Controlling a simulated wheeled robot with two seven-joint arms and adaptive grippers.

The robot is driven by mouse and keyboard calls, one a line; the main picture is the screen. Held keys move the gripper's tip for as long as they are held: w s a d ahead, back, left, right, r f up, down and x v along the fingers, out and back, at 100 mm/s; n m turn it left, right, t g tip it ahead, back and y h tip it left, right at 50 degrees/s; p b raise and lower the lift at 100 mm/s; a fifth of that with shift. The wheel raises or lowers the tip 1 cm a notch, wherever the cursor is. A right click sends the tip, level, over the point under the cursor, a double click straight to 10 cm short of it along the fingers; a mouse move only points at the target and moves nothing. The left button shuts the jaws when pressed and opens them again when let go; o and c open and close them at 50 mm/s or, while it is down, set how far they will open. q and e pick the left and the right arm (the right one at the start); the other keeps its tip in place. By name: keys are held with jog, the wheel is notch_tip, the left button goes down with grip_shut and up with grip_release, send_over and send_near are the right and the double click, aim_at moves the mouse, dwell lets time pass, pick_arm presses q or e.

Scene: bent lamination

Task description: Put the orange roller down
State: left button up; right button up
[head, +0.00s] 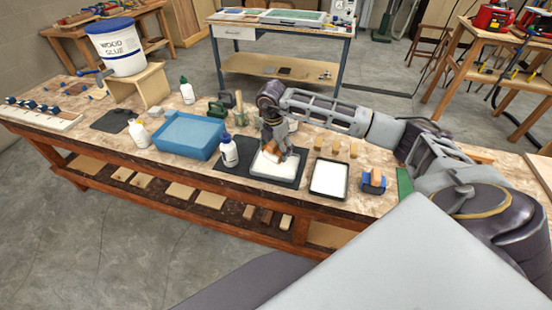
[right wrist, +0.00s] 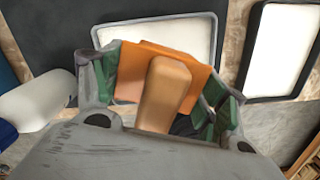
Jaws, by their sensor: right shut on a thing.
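The orange roller, with a tan wooden handle, shows in the right wrist view (right wrist: 167,92) between my right gripper's fingers (right wrist: 163,95). In the head view the roller (head: 270,152) is a small orange patch under my right gripper (head: 274,150). The gripper points down and is shut on the roller. It is over the white tray with a grey rim (head: 262,172), which lies on a dark mat (head: 230,175). I cannot tell whether the roller touches the tray. The tray also shows behind the roller in the right wrist view (right wrist: 155,32). My left gripper is not in view.
A black-rimmed white tray (head: 329,178) and a blue roller with a tan handle (head: 373,181) stand to the right. A white bottle (head: 229,152) and a blue bin (head: 186,134) stand to the left. Wooden blocks (head: 336,145) lie behind.

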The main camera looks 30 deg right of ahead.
aim_at(276, 166)
jog(key=shift+f, duration=0.7)
notch_tip(276, 166, down, 2)
jog(key=shift+f, duration=0.85)
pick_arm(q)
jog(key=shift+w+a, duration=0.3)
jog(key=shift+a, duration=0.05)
pick_arm(e)
jog(key=shift+f, duration=0.1)
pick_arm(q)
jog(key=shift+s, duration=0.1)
pick_arm(e)
jog(key=shift+s+f, duration=0.1)
